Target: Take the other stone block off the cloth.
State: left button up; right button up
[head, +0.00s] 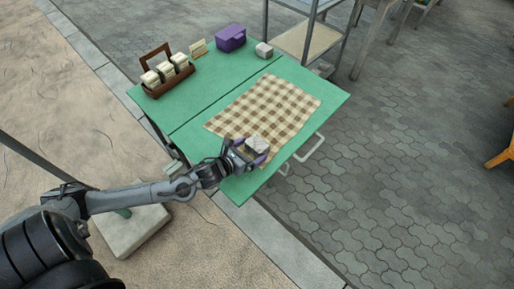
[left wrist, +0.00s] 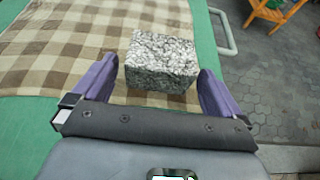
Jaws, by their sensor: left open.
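A grey speckled stone block (head: 257,144) sits on the near corner of the brown checked cloth (head: 270,103). It shows large in the left wrist view (left wrist: 161,62), on the cloth (left wrist: 60,45). My left gripper (head: 250,154) is at this block, with its two purple fingers (left wrist: 158,90) spread on either side of it. The fingers look apart from the block's sides, and nothing is held. Another grey stone block (head: 264,50) stands on the bare green table top near the far right corner, off the cloth. My right gripper is not in view.
The green folding table (head: 190,103) carries a brown wooden caddy (head: 167,72) with several pale packets, a small card (head: 198,48) and a purple box (head: 231,38) along its far side. A metal shelf (head: 305,40) stands behind. Bare table lies left of the cloth.

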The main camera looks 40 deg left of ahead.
pick_arm(q)
jog(key=shift+x, duration=1.25)
jog(key=shift+c, duration=0.3)
jog(key=c, duration=1.1)
